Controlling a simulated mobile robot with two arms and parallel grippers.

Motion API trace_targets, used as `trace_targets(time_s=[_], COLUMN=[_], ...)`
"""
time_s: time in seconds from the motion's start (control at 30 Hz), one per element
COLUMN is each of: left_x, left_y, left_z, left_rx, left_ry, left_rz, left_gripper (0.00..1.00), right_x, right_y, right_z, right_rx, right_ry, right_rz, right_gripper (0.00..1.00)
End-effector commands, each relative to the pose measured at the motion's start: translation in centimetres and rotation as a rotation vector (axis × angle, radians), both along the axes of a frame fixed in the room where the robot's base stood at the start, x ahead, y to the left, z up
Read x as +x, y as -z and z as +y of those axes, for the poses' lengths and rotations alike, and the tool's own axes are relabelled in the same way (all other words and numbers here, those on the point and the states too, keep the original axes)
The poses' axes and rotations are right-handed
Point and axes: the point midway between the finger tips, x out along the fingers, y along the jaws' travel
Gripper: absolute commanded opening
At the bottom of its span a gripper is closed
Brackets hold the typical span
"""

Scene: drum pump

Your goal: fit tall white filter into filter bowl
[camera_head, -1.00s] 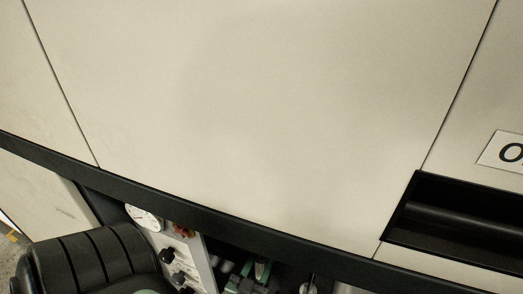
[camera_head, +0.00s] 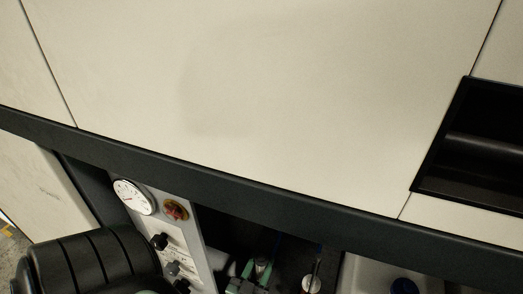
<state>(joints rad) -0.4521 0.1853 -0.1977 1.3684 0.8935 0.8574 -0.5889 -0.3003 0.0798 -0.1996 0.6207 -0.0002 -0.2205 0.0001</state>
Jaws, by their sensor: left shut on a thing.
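No tall white filter and no filter bowl can be clearly recognised. My right gripper is not in view.
A large cream panel (camera_head: 250,90) fills most of the view, with a black trim edge (camera_head: 235,187) below. A black recess (camera_head: 480,150) is at right.

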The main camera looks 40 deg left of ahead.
Motion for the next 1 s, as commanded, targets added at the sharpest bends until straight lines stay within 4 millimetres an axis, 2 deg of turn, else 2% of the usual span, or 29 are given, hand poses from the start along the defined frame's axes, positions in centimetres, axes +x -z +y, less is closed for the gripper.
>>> trace_targets(time_s=[0.1, 0.5, 1.0], left_x=[0.0, 0.0, 0.0], left_y=[1.3, 4.1, 4.4], left_z=[0.0, 0.0, 0.0], left_rx=[0.001, 0.0, 0.0], left_ry=[-0.001, 0.0, 0.0], left_rz=[-0.001, -0.001, -0.001], left_gripper=[0.0, 0.0, 0.0], right_x=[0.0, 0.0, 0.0], right_y=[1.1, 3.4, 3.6], right_z=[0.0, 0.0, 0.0], right_rx=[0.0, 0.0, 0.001], right_ry=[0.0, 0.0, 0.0], right_rz=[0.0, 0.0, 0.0], right_gripper=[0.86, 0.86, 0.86])
